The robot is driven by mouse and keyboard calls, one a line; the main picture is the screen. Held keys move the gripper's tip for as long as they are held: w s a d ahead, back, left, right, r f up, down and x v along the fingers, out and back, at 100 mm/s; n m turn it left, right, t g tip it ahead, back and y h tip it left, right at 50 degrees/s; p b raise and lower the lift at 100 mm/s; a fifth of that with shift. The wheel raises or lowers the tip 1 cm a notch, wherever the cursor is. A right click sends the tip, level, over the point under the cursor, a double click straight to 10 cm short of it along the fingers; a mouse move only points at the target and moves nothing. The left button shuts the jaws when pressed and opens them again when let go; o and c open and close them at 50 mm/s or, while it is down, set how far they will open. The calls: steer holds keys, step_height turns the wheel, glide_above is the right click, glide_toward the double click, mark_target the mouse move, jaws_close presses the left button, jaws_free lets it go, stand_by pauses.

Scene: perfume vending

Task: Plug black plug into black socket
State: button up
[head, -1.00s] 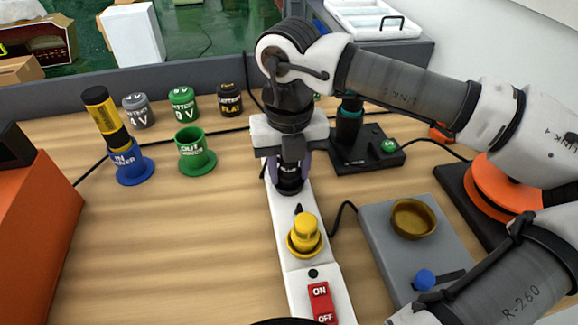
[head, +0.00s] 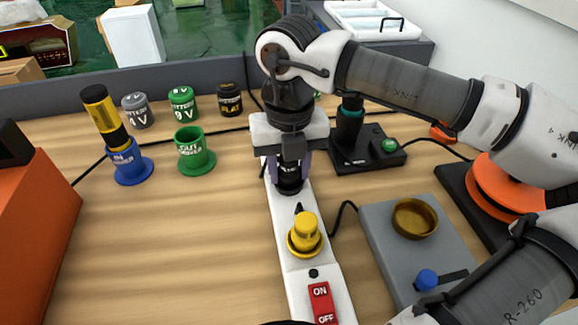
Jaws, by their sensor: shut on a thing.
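My gripper (head: 291,172) points down over the far part of a white power strip (head: 283,219). It is shut on a black plug (head: 289,186), whose lower part shows between the fingers. The plug is upright and sits at or just above the strip at the black socket's place. The black socket is hidden under the plug and gripper, so I cannot tell how far in the plug is. A yellow plug (head: 305,226) sits in the yellow socket (head: 304,246) nearer me. A red ON/OFF switch (head: 321,301) is at the strip's near end.
Left stand a blue holder (head: 131,169) with a black-yellow cylinder (head: 103,112), a green holder (head: 196,153), and grey, green and black batteries (head: 229,98). Right are a black device (head: 365,150) and a grey scale (head: 425,245) with a brass dish (head: 414,218).

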steer(key=shift+s+f, duration=0.15)
steer(key=shift+f, duration=0.1)
steer(key=o, duration=1.1)
steer(key=shift+a, duration=0.1)
steer(key=shift+d, duration=0.2)
steer(key=shift+c, duration=1.3)
